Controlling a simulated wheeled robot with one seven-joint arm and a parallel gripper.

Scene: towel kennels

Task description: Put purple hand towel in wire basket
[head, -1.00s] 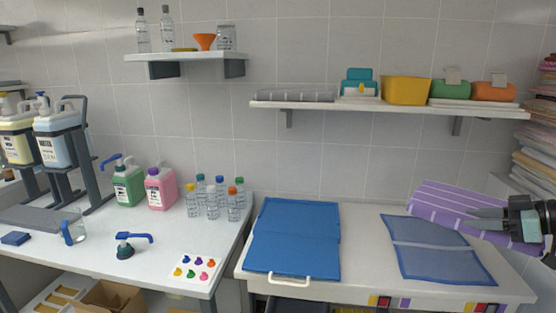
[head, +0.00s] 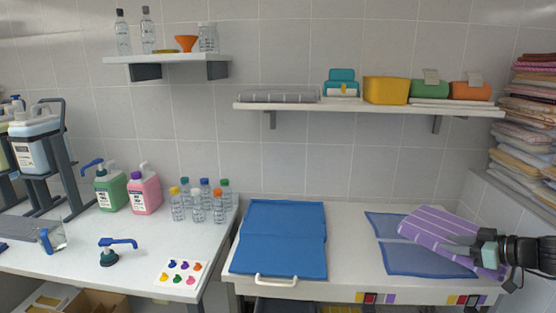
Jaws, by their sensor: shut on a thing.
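The purple striped hand towel (head: 445,236) is at the right in the head view. My gripper (head: 476,251) is shut on its right end. The towel is spread out and tilted, its far end reaching up and left over the blue mesh mat (head: 392,228) on the right counter. I cannot tell whether the towel touches the mat. No wire basket can be made out in this view.
A blue folded board (head: 280,235) with a white handle lies on the counter left of the mesh mat. A wall shelf (head: 370,108) with boxes hangs above. Stacked cloths (head: 525,130) stand at the far right. Bottles (head: 197,205) and jugs stand on the left counter.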

